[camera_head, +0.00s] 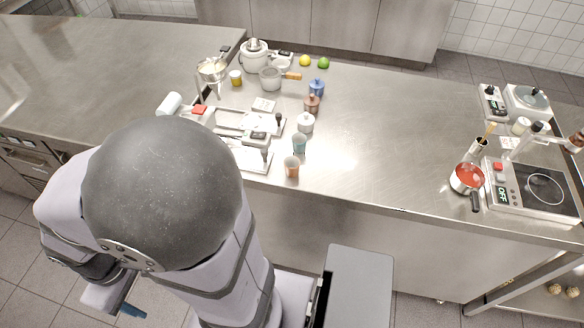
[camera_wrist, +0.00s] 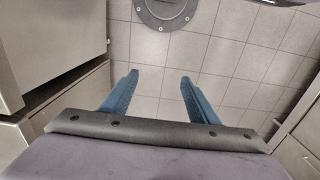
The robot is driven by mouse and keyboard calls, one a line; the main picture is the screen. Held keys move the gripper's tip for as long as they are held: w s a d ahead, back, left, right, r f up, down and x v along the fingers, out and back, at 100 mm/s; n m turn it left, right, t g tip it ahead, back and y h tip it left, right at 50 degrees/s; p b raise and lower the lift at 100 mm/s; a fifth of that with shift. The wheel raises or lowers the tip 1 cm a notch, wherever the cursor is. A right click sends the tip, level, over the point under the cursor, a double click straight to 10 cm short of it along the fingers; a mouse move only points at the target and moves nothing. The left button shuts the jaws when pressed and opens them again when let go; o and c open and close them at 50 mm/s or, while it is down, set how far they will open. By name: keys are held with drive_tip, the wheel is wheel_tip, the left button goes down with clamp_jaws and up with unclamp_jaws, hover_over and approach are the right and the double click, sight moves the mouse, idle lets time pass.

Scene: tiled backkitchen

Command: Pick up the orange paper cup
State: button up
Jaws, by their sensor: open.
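The orange paper cup (camera_head: 292,167) stands upright near the front edge of the steel counter in the head view, just in front of a blue cup (camera_head: 299,143). My gripper shows in the wrist view (camera_wrist: 157,92) with two blue fingers apart and nothing between them. It points down at the tiled floor. In the head view one blue fingertip (camera_head: 131,310) shows at the lower left, low beside the counter and well away from the cup. The cup is not in the wrist view.
Left of the cup lie trays (camera_head: 247,157) with utensils. Behind it stand a white jar (camera_head: 306,123), a brown jar (camera_head: 311,103) and a blue jar (camera_head: 317,87). A red-filled pot (camera_head: 467,178) stands far right by a hot plate (camera_head: 540,188). The counter right of the cup is clear.

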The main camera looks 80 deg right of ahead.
drive_tip(key=d, duration=0.1)
drive_tip(key=m+h+b, duration=0.3)
drive_tip(key=m+h, duration=0.2)
drive_tip(key=m, duration=1.3)
approach(292, 163)
drive_tip(key=shift+s+d+f+y+p, duration=0.15)
drive_tip(key=shift+d+f+p, duration=0.1)
drive_tip(key=shift+f, duration=0.65)
drive_tip(key=shift+d+f+y+p, duration=0.15)
drive_tip(key=shift+d+f+p, duration=0.1)
drive_tip(key=shift+f, duration=0.65)
drive_tip(key=shift+p+x, duration=0.3)
drive_tip(key=shift+x, duration=1.7)
drive_tip(key=c, duration=1.1)
